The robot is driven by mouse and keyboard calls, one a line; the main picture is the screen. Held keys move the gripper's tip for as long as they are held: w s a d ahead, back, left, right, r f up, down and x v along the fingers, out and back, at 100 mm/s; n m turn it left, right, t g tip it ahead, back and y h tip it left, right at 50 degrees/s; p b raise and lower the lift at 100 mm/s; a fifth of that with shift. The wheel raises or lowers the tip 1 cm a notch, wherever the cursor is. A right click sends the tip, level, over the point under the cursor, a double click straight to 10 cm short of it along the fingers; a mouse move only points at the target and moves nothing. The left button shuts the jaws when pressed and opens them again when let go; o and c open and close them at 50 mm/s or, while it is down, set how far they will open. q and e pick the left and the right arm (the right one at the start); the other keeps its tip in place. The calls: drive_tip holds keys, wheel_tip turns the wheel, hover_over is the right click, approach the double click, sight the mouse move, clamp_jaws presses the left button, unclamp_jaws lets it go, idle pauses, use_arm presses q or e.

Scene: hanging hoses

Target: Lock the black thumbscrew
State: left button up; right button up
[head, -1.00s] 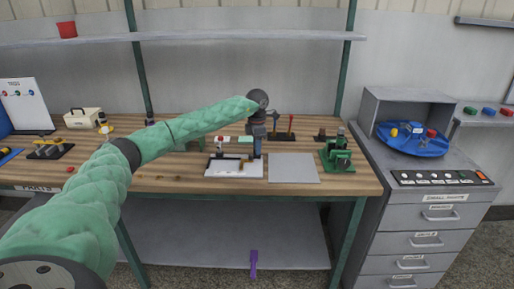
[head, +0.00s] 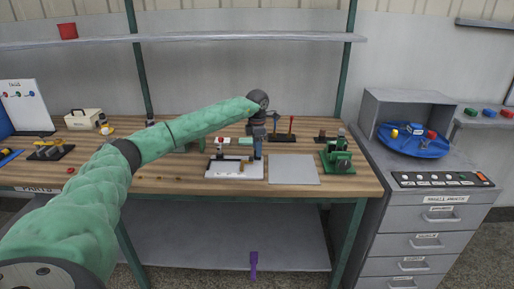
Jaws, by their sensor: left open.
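My left gripper (head: 258,152) points down over the right end of a white board (head: 222,171) on the wooden bench. Its fingers are small in the view; it is open. I cannot tell whether it touches anything. Small parts, including a brownish one (head: 241,167), stand on the board beside the gripper. A green fixture (head: 338,158) with a dark top stands farther right on the bench. I cannot make out the black thumbscrew for certain at this size; the gripper and arm may hide it. My right gripper is not in view.
A bare grey mat (head: 293,170) lies between the white board and the green fixture. A dark rack with red-tipped posts (head: 285,137) stands behind. A grey drawer cabinet with a blue round tray (head: 412,146) stands at the right. A shelf (head: 190,37) spans above the bench.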

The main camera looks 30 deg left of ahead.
use_arm(q)
wheel_tip(320, 180, up, 8)
drive_tip(key=shift+f+b, duration=0.25)
drive_tip(key=shift+b, duration=0.25)
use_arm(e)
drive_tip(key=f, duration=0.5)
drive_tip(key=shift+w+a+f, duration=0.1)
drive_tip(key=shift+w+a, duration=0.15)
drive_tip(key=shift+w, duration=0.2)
